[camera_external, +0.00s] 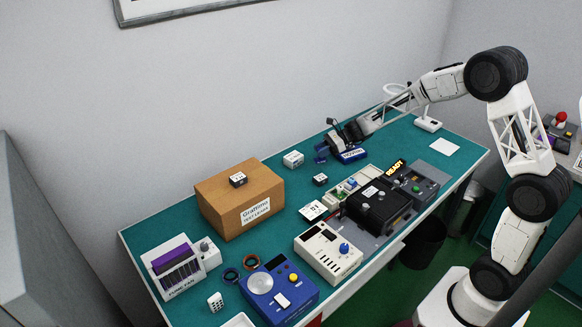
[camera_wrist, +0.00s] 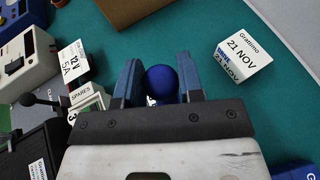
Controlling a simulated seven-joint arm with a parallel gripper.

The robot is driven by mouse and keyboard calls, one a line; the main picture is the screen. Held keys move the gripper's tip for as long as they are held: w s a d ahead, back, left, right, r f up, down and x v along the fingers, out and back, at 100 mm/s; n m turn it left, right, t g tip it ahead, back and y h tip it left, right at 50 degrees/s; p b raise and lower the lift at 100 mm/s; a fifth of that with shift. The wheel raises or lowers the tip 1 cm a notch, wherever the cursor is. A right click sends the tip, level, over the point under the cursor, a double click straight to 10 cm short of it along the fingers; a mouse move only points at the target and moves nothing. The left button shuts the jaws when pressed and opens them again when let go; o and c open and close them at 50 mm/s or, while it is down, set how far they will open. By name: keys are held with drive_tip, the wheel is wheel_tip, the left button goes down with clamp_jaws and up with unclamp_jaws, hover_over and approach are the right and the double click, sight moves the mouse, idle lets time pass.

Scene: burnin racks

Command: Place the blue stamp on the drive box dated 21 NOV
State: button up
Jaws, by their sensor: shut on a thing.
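My gripper (camera_wrist: 160,82) is shut on the blue stamp (camera_wrist: 161,84), whose round blue handle shows between the two fingers in the wrist view. Its lower end is mostly hidden. The drive box (camera_wrist: 243,56) is white, with "Grattimo" and "21 NOV" on top and "DRIVE 21 NOV" on one side. It lies ahead and to the right of the fingers, apart from them. In the external view a white box (camera_external: 293,159), apparently the same one, stands behind the cardboard box's right end. My gripper there (camera_external: 326,147) is over the back of the table, to its right.
A cardboard box (camera_external: 233,199) with a small dark box on top stands left. A blue labelled case (camera_external: 351,155) is close to my gripper. Green mat is clear around the white box.

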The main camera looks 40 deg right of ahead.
drive_tip(key=w, duration=0.5)
drive_tip(key=w+a+f, duration=0.1)
drive_tip(key=w, duration=0.9)
drive_tip(key=shift+w+a+f, duration=0.25)
drive_tip(key=shift+w, duration=0.15)
drive_tip(key=shift+f, duration=1.75)
drive_tip(key=shift+f, duration=0.15)
drive_tip(key=o, duration=0.9)
